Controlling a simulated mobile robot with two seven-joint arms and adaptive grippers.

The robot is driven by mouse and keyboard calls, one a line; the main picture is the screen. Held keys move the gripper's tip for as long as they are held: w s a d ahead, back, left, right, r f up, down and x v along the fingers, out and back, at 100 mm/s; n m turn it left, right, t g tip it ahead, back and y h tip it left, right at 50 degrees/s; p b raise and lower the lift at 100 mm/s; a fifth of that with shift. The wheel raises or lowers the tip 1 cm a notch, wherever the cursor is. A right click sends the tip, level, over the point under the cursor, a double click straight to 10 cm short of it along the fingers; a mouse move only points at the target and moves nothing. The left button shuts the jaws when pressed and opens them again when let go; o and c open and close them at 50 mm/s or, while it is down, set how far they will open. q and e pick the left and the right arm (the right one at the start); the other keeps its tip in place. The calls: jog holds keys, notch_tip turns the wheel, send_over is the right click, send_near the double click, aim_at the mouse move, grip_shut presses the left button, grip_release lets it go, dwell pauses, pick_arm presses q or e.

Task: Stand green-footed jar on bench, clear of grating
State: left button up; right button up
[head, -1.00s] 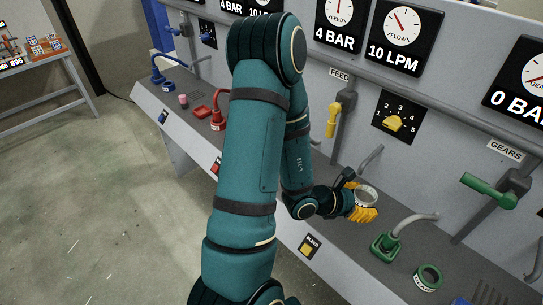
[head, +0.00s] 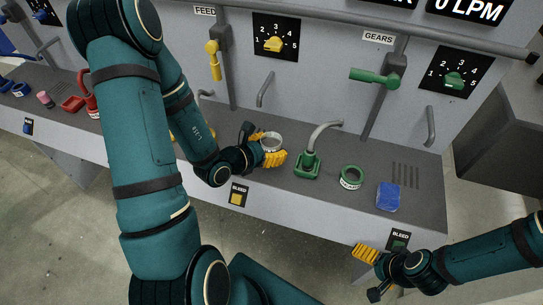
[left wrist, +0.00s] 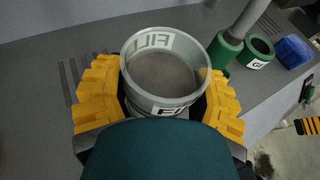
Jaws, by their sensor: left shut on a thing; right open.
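My left gripper (head: 268,150) is shut on a pale grey, see-through jar (head: 271,141) at the bench (head: 320,208). In the left wrist view this jar (left wrist: 163,72) is open at the top, marked FILL, and sits between the yellow fingers. Its foot is hidden, so I cannot see the foot's colour or whether it touches the bench. Dark grating slots (left wrist: 70,80) show in the bench left of the fingers. My right gripper (head: 367,262) is open and empty in front of the bench, at the lower right.
Right of the held jar stand a green-based spout (head: 308,166), a green round container (head: 351,177) and a blue block (head: 388,196). More slots (head: 405,175) lie behind the block. The panel wall with handles and dials rises behind.

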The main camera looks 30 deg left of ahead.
pick_arm(q)
jog(key=shift+f, duration=1.5)
jog(key=shift+b, duration=0.3)
jog(key=shift+f, duration=0.2)
jog(key=o, duration=1.4)
jog(key=shift+c, duration=0.2)
jog(key=shift+r, duration=0.1)
